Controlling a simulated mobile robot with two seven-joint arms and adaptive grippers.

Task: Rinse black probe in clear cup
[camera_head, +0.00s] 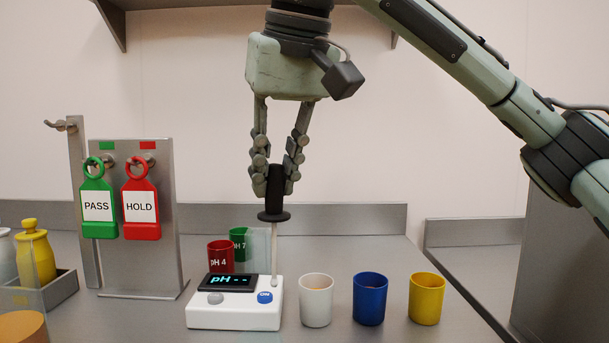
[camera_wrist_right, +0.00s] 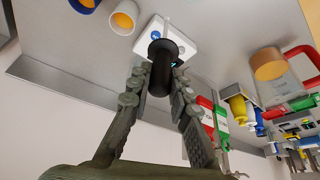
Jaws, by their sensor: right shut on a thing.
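The black probe (camera_head: 275,187) is upright, with a black handle, a flange and a thin pale shaft. My right gripper (camera_head: 274,180) is shut around its handle, above the flange. The shaft's lower end shows at the right side of the white pH meter (camera_head: 235,316); I cannot tell whether it touches the meter. A faint see-through shape behind the meter, left of the shaft, looks like the clear cup (camera_head: 259,248). The wrist view shows the probe (camera_wrist_right: 160,62) between the fingers with the meter (camera_wrist_right: 183,39) beyond. My left gripper is not in view.
Red pH 4 (camera_head: 221,257) and green pH 7 (camera_head: 238,238) cups stand behind the meter. White (camera_head: 316,303), blue (camera_head: 370,302) and yellow (camera_head: 426,302) cups stand right of it. A rack (camera_head: 134,260) with PASS and HOLD tags stands left.

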